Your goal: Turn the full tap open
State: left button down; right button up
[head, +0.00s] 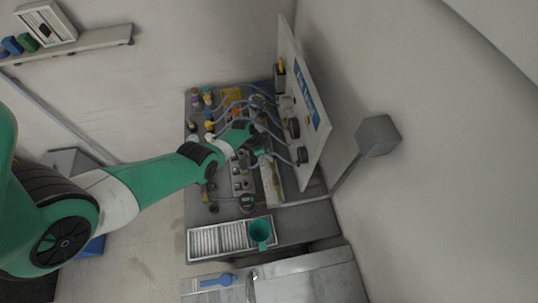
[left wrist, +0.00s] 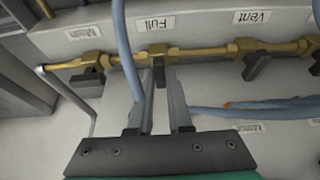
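The full tap (left wrist: 158,70) is a brass valve with a black lever handle, on a brass pipe under the label "Full" in the left wrist view. Its handle points down in that picture, away from the pipe and across it. My left gripper (left wrist: 161,80) is open, with its two grey fingertips on either side of the handle. A small gap seems to show beside the handle; I cannot tell whether either finger touches it. In the head view my left gripper (head: 260,143) reaches into the bench equipment, and the tap is hidden there. My right gripper is not in view.
The main tap (left wrist: 87,78) is left of the full tap and the vent tap (left wrist: 256,66) right of it. Blue-grey hoses (left wrist: 124,45) run close to the fingers.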

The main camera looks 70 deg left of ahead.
pick_arm(q)
jog(key=shift+n, duration=0.3)
jog(key=n+p, duration=0.1)
jog(key=n+y, duration=0.1)
jog(key=n, duration=0.1)
jog(key=shift+d+n+y+p, duration=0.25)
jog(key=shift+n+y+p, duration=0.05)
jog(key=shift+p, duration=0.1)
jog(key=n+y, duration=0.1)
jog(key=n, duration=0.2)
jog(key=shift+d, duration=0.15)
jog(key=n, duration=0.2)
jog(key=n+g+y+b, duration=0.1)
jog(key=n, duration=0.1)
jog(key=n+y, duration=0.1)
jog(key=shift+w+d+f+n+g, duration=0.1)
jog(key=shift+w+d+n+g, duration=0.05)
jog(key=shift+w+n+g, duration=0.2)
jog(key=n+g, duration=0.1)
jog(key=n, duration=0.1)
jog(key=n+b, duration=0.1)
jog(key=n, duration=0.2)
jog(key=shift+d+g+y, duration=0.1)
jog(key=shift+g+y, duration=0.25)
jog(key=shift+y, duration=0.05)
jog(key=c, duration=0.8)
grip_release()
jog(key=shift+c, duration=0.2)
